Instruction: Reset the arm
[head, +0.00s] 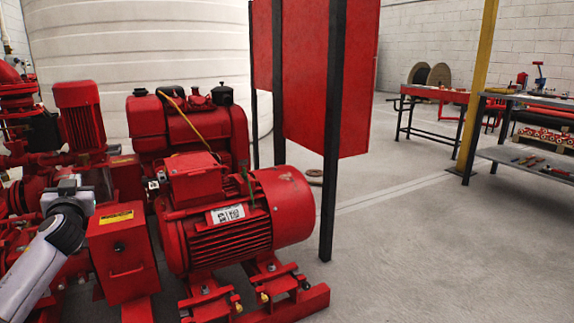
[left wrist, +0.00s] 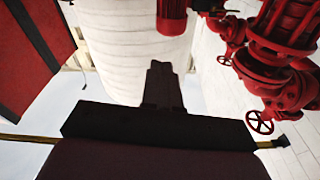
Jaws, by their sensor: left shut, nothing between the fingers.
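My left arm comes in from the left edge in the head view. Its gripper (head: 72,184) is in front of the red pump machinery, beside a red control box (head: 124,262) with a yellow label. In the left wrist view the gripper (left wrist: 162,80) is a dark shape in the middle, its fingers together with nothing between them. The white ribbed tank (left wrist: 125,50) is behind it. My right gripper is in neither view.
A large red motor (head: 238,220) stands right of the control box. A red panel on black posts (head: 335,130) is behind it. Red pipes and a valve wheel (left wrist: 260,122) show in the wrist view. A workbench (head: 532,160) stands at right; the grey floor (head: 420,250) between is clear.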

